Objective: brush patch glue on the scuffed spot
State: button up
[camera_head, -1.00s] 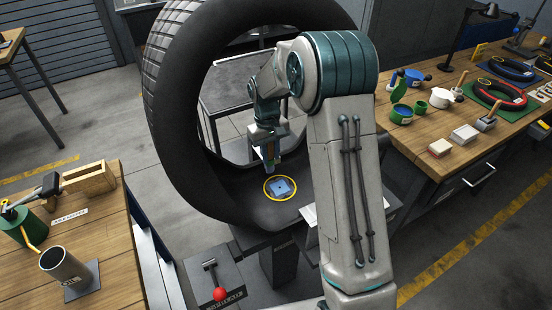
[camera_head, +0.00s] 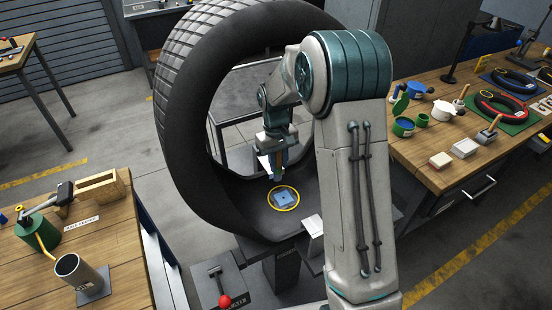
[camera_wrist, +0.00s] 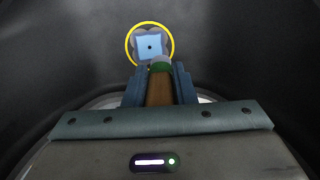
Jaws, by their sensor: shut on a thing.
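The big black tyre (camera_head: 185,95) stands upright in the middle. On its inner wall at the bottom, a yellow ring surrounds a blue square with a dark dot over a grey scuffed spot (camera_head: 285,198). The spot also shows at the top of the wrist view (camera_wrist: 150,46). My gripper (camera_head: 276,176) is inside the tyre, just above and behind the ring. In the wrist view it (camera_wrist: 159,84) is shut on a brush (camera_wrist: 159,90) with a brown handle and green collar. The pale brush end overlaps the blue square's lower edge; I cannot tell if it touches.
The left bench (camera_head: 125,235) holds a metal cup (camera_head: 78,270) and a green canister. A red-knobbed lever (camera_head: 224,300) stands before the tyre.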

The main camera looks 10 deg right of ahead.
jog(key=f+b, duration=0.1)
jog(key=f, duration=0.1)
jog(key=s+f+b, duration=0.1)
jog(key=f+b, duration=0.1)
jog(key=f, duration=0.1)
jog(key=shift+d, duration=0.2)
dwell(0.6)
